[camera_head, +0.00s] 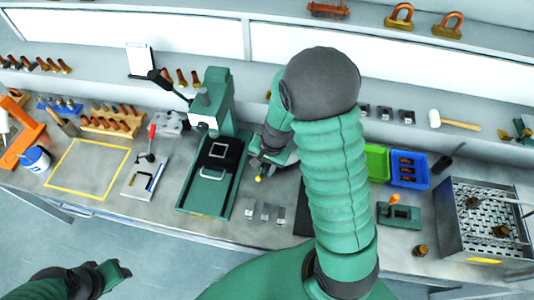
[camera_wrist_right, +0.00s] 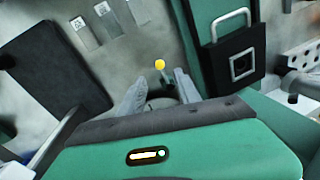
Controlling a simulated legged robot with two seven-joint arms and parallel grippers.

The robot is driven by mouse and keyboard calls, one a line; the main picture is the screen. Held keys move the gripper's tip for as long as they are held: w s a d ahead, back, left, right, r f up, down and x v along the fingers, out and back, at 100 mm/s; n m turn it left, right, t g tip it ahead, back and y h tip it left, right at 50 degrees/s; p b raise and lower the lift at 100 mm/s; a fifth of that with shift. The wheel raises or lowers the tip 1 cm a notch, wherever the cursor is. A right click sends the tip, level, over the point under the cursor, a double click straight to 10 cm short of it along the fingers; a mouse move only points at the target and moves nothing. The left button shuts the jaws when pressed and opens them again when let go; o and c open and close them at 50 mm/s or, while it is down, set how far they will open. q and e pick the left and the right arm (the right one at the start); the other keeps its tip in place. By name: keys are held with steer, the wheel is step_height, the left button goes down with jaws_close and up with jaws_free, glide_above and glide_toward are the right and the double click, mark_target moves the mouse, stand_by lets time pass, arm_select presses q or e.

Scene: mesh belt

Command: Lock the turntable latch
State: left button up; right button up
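A small yellow ball knob (camera_head: 258,179) on a short dark stem stands on the bench, just right of the green machine's base. It also shows in the right wrist view (camera_wrist_right: 160,64), and it may be the turntable latch. My right gripper (camera_head: 264,167) is low beside it. In the wrist view its two grey fingers (camera_wrist_right: 157,88) are spread, with the knob's stem running down between them; contact is not visible. A rounded grey part, partly hidden by my gripper, lies below the stem. My left gripper (camera_head: 117,271) is at the lower left, away from the bench; its finger opening is unclear.
The green machine (camera_head: 212,118) with a black handled plate (camera_head: 214,172) stands left of my right gripper. Several small metal plates (camera_head: 265,212) lie in front. Green (camera_head: 377,163) and blue (camera_head: 409,170) bins and a perforated metal tray (camera_head: 485,220) are at right.

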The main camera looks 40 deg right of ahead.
step_height(320, 180, up, 10)
steer(key=s, duration=0.1)
steer(key=shift+s+d+f+p, duration=0.25)
steer(key=shift+s+d+p, duration=0.1)
steer(key=shift+d+p, duration=0.1)
